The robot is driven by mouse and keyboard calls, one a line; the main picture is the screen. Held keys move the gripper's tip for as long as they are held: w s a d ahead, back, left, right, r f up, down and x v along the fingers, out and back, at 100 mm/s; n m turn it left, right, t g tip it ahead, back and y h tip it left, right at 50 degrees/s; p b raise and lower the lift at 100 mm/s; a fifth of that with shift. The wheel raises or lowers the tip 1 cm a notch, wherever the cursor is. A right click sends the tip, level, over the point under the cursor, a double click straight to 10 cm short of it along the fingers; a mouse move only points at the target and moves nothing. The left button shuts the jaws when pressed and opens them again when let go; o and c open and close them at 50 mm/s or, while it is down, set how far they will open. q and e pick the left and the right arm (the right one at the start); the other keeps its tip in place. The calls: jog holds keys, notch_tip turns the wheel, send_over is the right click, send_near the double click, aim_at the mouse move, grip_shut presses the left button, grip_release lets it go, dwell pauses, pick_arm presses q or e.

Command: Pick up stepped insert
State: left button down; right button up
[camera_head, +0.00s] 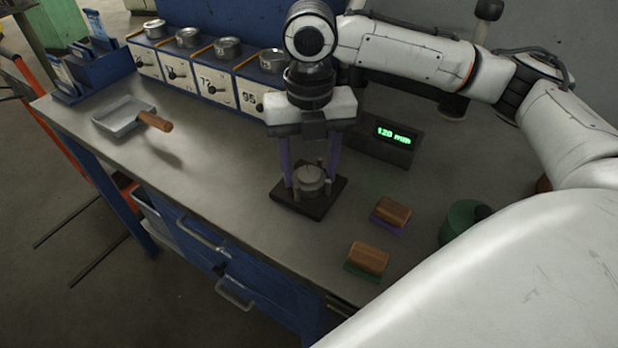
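A round grey metal piece (308,181), which looks like the stepped insert, sits on a black square base (322,206) near the middle of the bench. Small upright pins stand around it on the base. My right gripper (310,178) points straight down over it. Its two purple fingers are spread wide, one on each side of the piece, with their tips low near the base. The fingers look open, with small gaps to the piece. The gripper body hides what lies behind it. My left gripper is not in view.
Numbered drawer boxes (214,86) with round metal parts on top line the back left. A dustpan (124,117) with a wooden handle lies at left. A display (390,138) reads about 120 mm. Two wooden-backed blocks (391,211) (368,257) and a green round object (460,222) stand at right.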

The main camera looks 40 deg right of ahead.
jog(key=c, duration=1.1)
jog(key=shift+o, duration=0.2)
jog(key=shift+r, duration=0.15)
